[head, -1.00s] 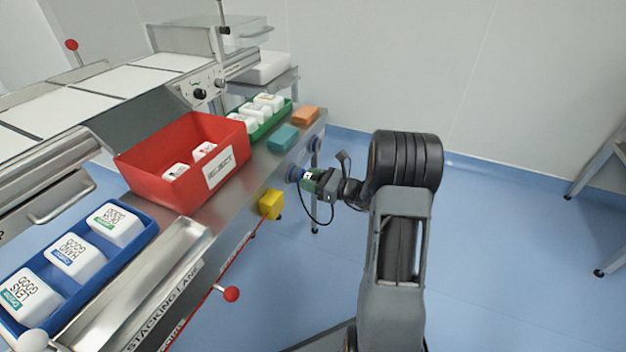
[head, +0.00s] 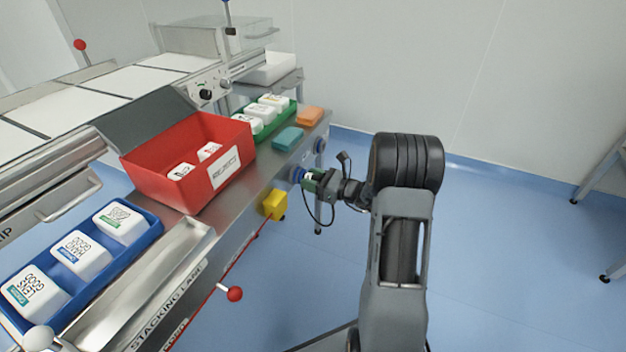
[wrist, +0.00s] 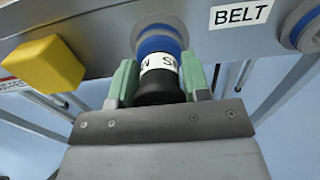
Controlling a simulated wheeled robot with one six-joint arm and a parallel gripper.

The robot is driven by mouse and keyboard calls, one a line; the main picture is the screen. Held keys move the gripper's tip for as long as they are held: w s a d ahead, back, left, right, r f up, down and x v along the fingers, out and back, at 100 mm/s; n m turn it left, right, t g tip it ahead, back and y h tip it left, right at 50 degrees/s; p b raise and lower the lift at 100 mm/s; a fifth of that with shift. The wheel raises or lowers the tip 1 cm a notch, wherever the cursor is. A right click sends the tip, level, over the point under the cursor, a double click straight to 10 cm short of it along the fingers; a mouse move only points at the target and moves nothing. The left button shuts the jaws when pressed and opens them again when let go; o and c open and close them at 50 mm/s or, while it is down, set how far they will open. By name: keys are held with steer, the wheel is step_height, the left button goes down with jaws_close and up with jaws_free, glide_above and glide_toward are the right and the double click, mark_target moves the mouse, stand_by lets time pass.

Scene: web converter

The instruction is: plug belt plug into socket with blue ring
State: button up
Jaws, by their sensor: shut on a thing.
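My gripper (wrist: 158,90) is shut on the belt plug (wrist: 160,86), a black plug with a white lettered band, held between two green fingers. In the wrist view the plug's front end meets or nearly meets a socket with a blue ring (wrist: 156,42) on the steel bench side; whether it is seated I cannot tell. A second blue-ringed socket (wrist: 305,28) is at the right edge, beside a "BELT" label (wrist: 240,15). In the head view my gripper (head: 312,182) is at the bench side, with the nearer blue-ringed socket (head: 297,174) just left of it.
A yellow block (wrist: 42,66) sticks out left of the socket, also seen in the head view (head: 275,204). A red-knobbed lever (head: 235,294) juts from the bench front. A red reject bin (head: 190,165) and blue tray (head: 80,255) stand above.

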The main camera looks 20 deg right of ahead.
steer(key=o, duration=1.2)
steer(key=p+v, duration=0.3)
steer(key=v, duration=1)
steer(key=shift+s+d, duration=0.2)
steer(key=shift+d, duration=0.1)
steer(key=shift+r+p, duration=0.1)
steer(key=shift+p, duration=0.2)
